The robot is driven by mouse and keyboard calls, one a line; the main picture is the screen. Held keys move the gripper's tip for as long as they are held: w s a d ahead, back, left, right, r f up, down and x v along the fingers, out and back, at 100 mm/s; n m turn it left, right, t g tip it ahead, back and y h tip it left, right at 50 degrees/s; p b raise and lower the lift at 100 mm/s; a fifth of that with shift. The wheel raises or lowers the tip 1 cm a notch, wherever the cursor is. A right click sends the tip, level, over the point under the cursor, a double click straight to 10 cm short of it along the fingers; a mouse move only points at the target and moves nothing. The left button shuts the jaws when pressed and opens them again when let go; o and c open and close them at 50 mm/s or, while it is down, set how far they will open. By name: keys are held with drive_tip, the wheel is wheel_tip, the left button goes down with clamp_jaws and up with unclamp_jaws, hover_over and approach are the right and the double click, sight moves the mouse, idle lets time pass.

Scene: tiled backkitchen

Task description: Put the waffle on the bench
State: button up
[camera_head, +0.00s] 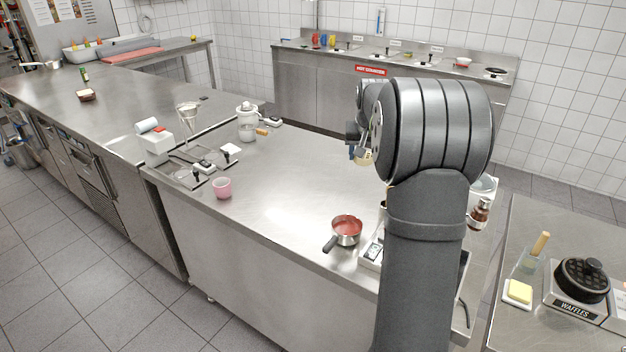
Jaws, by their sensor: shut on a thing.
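My gripper (353,153) shows just left of my large dark arm joint, which hides much of it. It is shut on a small pale-yellow piece that looks like the waffle (364,158); only part of it shows. The waffle appears over the far right part of the steel bench (285,190) in the middle. I cannot tell its exact height above the steel.
A waffle iron (582,281) and butter dish (518,292) stand at right. The bench's middle is clear.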

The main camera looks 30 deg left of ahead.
drive_tip(key=s+a+n, duration=0.1)
drive_tip(key=s+a, duration=0.2)
drive_tip(key=a, duration=0.2)
hover_over(306, 196)
drive_tip(key=s, duration=0.1)
drive_tip(key=shift+y, duration=0.3)
drive_tip(key=f, duration=1.2)
drive_tip(key=shift+s+d+f, duration=0.1)
drive_tip(key=shift+d, duration=0.25)
drive_tip(key=shift+f, duration=1.95)
drive_tip(key=shift+f, duration=0.1)
drive_tip(key=o, duration=1)
